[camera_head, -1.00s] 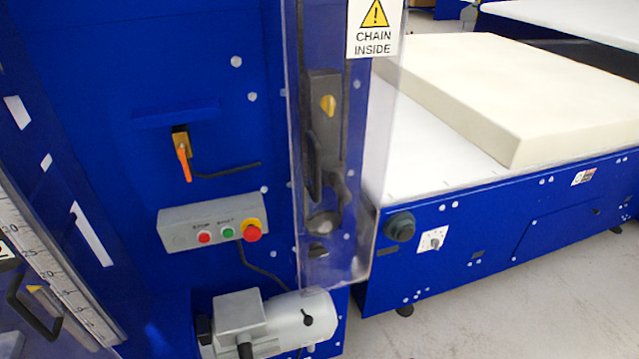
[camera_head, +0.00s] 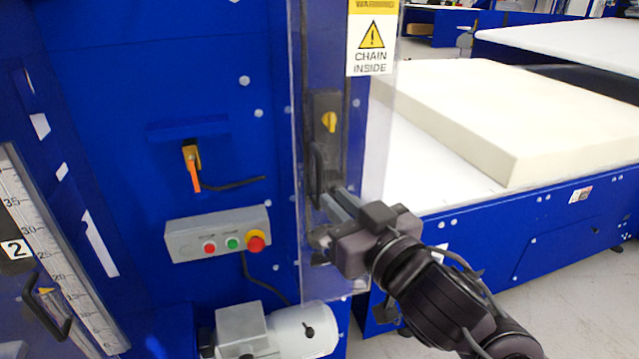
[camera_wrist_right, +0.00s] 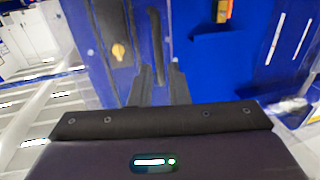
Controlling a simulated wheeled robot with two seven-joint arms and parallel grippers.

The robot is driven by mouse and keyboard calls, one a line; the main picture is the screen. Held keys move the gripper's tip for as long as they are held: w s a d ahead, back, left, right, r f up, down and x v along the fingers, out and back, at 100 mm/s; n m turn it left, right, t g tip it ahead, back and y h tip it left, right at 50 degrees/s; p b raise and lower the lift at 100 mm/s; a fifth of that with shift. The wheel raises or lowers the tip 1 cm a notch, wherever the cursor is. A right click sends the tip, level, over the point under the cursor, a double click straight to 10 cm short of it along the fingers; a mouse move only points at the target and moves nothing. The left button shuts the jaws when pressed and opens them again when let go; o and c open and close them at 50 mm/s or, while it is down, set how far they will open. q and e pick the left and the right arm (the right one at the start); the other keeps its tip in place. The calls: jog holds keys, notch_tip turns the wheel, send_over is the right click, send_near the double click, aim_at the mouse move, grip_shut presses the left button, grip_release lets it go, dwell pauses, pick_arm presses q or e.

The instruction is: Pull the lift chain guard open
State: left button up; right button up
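The lift chain guard (camera_head: 325,280) is a tall clear panel on the blue machine column, with a yellow and white "CHAIN INSIDE" sign (camera_head: 371,45). It looks closed over the column. A black upright handle (camera_head: 315,172) is on its front, left of a yellow knob (camera_head: 329,121). My right gripper (camera_head: 326,196) reaches in from the lower right, its fingers at the handle's lower end. In the right wrist view its two dark fingers (camera_wrist_right: 161,75) stand apart with a narrow gap. I cannot tell whether they touch the handle. My left gripper is not in view.
A grey button box (camera_head: 217,234) and an orange-handled lever (camera_head: 193,170) are left of the guard. A grey motor (camera_head: 290,330) sits below. A blue conveyor with a cream foam block (camera_head: 500,115) stands at right. Open floor shows at the lower right.

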aim_at(321, 186)
jog(key=p+x, duration=0.1)
jog(key=x, duration=0.5)
jog(key=shift+w+a, duration=0.15)
jog(key=shift+w, duration=0.2)
grip_shut()
